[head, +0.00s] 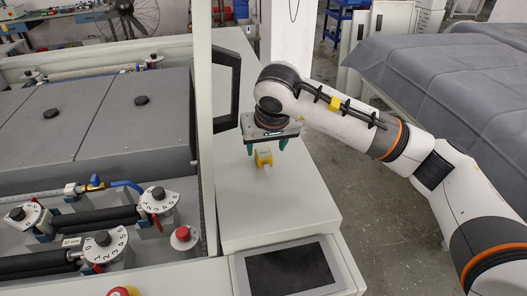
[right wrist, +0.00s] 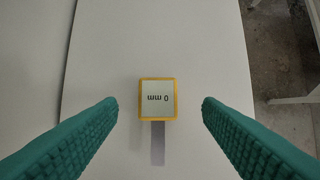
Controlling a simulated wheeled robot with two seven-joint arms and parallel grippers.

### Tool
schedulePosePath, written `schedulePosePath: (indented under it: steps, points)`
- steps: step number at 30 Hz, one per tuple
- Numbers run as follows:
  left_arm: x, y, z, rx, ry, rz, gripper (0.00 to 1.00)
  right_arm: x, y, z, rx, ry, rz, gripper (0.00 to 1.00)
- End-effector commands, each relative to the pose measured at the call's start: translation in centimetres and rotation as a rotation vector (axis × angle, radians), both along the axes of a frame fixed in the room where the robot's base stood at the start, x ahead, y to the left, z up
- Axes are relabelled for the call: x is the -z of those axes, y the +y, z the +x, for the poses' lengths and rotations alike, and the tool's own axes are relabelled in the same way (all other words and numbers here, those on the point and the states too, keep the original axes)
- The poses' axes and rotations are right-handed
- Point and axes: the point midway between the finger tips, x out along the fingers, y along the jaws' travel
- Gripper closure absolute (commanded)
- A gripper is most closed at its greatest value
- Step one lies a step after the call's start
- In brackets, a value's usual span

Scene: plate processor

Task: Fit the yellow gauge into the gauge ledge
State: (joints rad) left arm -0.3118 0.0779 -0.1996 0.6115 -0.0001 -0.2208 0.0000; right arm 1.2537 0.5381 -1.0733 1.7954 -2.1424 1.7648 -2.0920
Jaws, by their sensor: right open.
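The yellow gauge (head: 264,158) stands on the white side cabinet top, below my right gripper (head: 266,150). In the right wrist view the gauge (right wrist: 158,100) has a yellow frame, a pale face marked "0 mm" and a grey strip. It sits between the two green fingers of my right gripper (right wrist: 160,104), with a gap on each side. The right gripper is open and points down. My left gripper is not in view. I cannot make out which part of the machine is the gauge ledge.
The cabinet top (head: 280,205) is clear around the gauge. A black handle (head: 228,90) and the machine's pale frame post (head: 203,120) rise to the left. A screen (head: 290,268) lies in front. Numbered dials (head: 105,245) and a red button (head: 182,234) are on the left.

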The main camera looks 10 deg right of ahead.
Motion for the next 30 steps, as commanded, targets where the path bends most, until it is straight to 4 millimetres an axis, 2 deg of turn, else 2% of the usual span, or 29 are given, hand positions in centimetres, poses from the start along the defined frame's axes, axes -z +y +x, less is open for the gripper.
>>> schedulePosePath:
  steps: [1,6,14,24,30]
  points:
    - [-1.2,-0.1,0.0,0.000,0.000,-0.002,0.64,0.4,0.1,0.2,0.001,0.007,0.001,0.40]
    - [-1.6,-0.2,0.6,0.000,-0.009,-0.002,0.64,2.4,0.1,0.9,0.000,0.003,0.000,0.40]
    - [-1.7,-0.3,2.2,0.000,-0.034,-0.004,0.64,2.8,0.1,1.1,-0.001,-0.001,0.001,0.40]
    - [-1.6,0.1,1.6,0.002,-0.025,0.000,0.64,2.7,0.1,1.1,0.000,-0.001,0.001,0.94]
    - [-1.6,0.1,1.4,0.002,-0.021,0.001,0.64,2.7,0.1,1.1,0.000,-0.001,0.001,0.94]
